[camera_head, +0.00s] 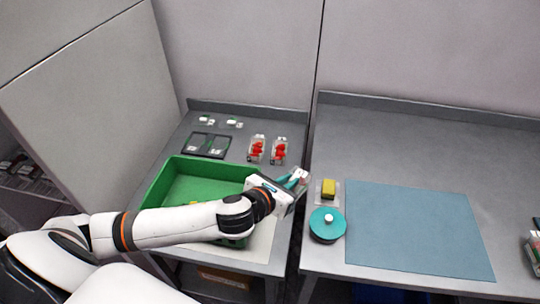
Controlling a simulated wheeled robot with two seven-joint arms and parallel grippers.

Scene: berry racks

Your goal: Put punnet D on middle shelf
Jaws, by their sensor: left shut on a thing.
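My left gripper (297,179) reaches across the green crate to the right edge of the left table. Its teal fingers are shut on a small, pale, clear thing that looks like a punnet, mostly hidden by the gripper. Two clear punnets with red berries, one (257,149) and another (279,151), stand side by side behind the gripper. I cannot read any letter, so I cannot tell which is punnet D. A dark rack (22,172) with items on it shows partly at the far left; its middle shelf cannot be made out. My right gripper is not in view.
The green crate (165,184) stands on the left table. Behind it lie a black two-part tray (208,144) and small clear containers (206,119). The right table holds a teal-lidded pot (327,224), a yellow block (328,188) and a clear blue mat (420,230). A narrow gap separates the tables.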

